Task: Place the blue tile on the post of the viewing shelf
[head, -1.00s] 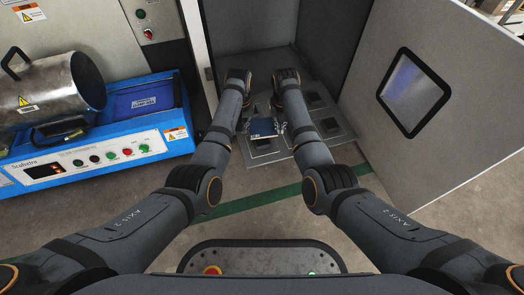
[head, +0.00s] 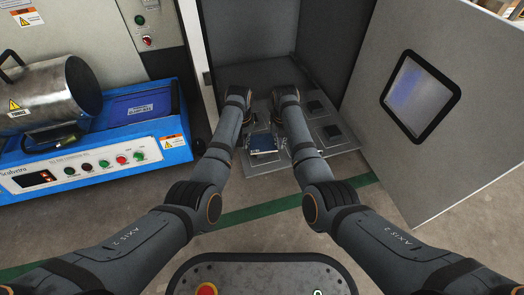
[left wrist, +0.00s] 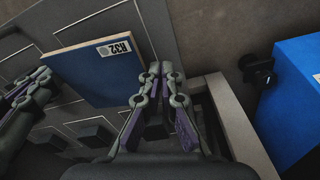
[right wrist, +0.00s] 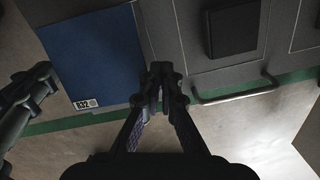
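The blue tile (head: 264,145), with a white R32 label at its edge, is between my two grippers over the front of the grey viewing shelf (head: 345,143). It also shows in the left wrist view (left wrist: 95,72) and the right wrist view (right wrist: 92,55). My left gripper (left wrist: 161,70) has its fingers together at one side edge of the tile. My right gripper (right wrist: 162,72) has its fingers together at the opposite edge. Whether they press on it is hard to tell. Dark square posts (head: 331,131) stand on the shelf. Whether the tile touches a post is hidden.
The shelf sits in a grey cabinet (head: 250,45) whose door (head: 440,150) with a window is open at the right. A blue machine (head: 90,150) with a metal drum (head: 45,90) stands at the left. A handle (right wrist: 235,95) runs along the shelf's front edge.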

